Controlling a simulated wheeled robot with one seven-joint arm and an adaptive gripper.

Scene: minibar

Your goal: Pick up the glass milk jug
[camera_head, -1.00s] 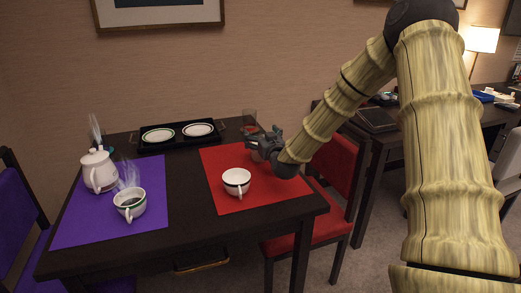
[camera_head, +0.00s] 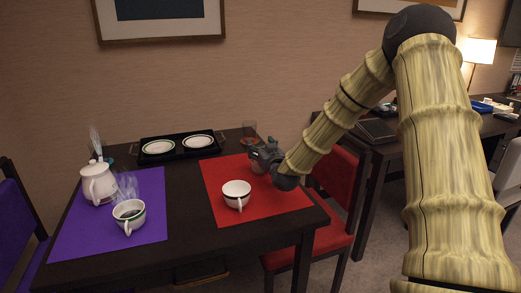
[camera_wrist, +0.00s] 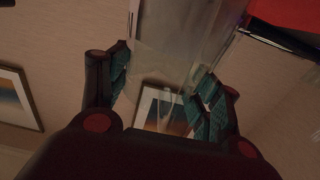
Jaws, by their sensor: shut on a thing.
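The clear glass jug (camera_wrist: 180,35) is between the two teal-padded fingers of my gripper (camera_wrist: 160,90) in the wrist view. The pads press on it from both sides, and the wall and a picture frame show through the glass. In the head view my gripper (camera_head: 261,156) is shut on it over the far right part of the red placemat (camera_head: 222,177). There the pale glass jug (camera_head: 258,168) shows only in part beneath the fingers. I cannot tell whether its base touches the mat.
A white cup (camera_head: 236,194) stands on the red mat. A clear glass (camera_head: 249,128) is behind my gripper. A black tray (camera_head: 178,152) holds two plates. A red chair (camera_head: 335,180) is at right.

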